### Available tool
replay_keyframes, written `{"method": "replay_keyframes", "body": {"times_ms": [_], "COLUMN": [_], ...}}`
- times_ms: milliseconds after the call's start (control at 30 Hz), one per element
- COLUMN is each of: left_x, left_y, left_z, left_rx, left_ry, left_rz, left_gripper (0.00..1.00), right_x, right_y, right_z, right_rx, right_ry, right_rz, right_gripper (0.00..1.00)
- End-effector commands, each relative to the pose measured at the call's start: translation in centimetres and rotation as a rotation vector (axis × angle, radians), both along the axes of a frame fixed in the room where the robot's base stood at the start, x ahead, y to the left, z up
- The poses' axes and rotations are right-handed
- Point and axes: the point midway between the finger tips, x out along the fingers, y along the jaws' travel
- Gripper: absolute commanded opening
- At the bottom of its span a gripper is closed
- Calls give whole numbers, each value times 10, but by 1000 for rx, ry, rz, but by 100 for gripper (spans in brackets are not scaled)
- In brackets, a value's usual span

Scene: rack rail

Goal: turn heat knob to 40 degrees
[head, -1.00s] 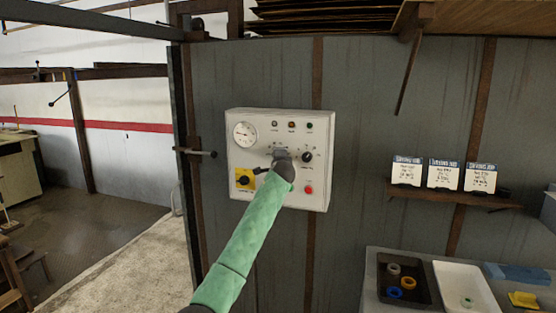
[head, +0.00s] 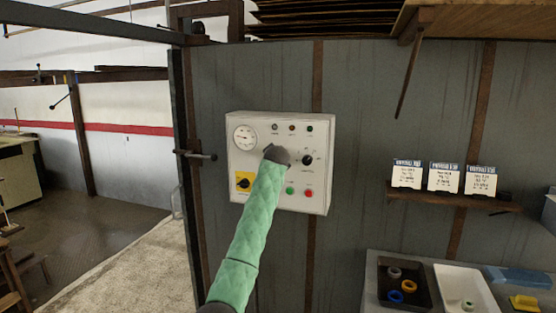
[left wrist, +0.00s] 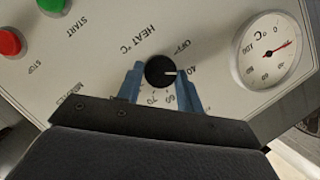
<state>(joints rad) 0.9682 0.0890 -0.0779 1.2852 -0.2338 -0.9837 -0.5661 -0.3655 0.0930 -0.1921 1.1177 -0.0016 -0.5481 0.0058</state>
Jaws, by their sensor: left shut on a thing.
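The white control panel (head: 235,195) hangs on the grey wall in the head view. The black heat knob (left wrist: 159,71) shows in the left wrist view under the label HEAT °C, which appears upside down. Its white pointer line is aimed at the 40 mark. My left gripper (left wrist: 160,82) is shut on the heat knob, one blue finger on each side. In the head view my dark wrist hides the knob and the fingertips. My right gripper is not in view.
A round dial gauge (left wrist: 268,50), a green start button (head: 290,191), a red stop button (head: 309,194), a second black knob (head: 307,160) and a yellow-backed switch (head: 243,182) surround the heat knob. A card shelf (head: 450,197) is at the right.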

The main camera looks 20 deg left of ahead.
Motion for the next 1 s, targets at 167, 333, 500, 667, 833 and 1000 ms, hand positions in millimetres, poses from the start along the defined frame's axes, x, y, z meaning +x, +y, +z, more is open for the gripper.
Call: {"method": "replay_keyframes", "body": {"times_ms": [167, 333, 500, 667, 833, 1000], "left_x": [0, 0, 0, 0, 0, 0], "left_y": [1, 1, 1, 1, 1, 1], "left_z": [-3, -3, -4, -4, -3, -2], "left_rx": [-37, -47, -47, -48, -47, -47], "left_ry": [5, 6, 6, 7, 5, 4], "left_rz": [2, 2, 2, 2, 1, 1], "left_gripper": [14, 14, 14, 42, 58, 58], "right_x": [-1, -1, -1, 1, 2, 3], "right_y": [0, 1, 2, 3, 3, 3], "right_z": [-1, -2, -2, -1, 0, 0], "right_rx": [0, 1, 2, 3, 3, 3], "right_ry": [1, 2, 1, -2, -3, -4], "right_rz": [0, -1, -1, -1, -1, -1], "right_gripper": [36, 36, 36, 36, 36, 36]}}
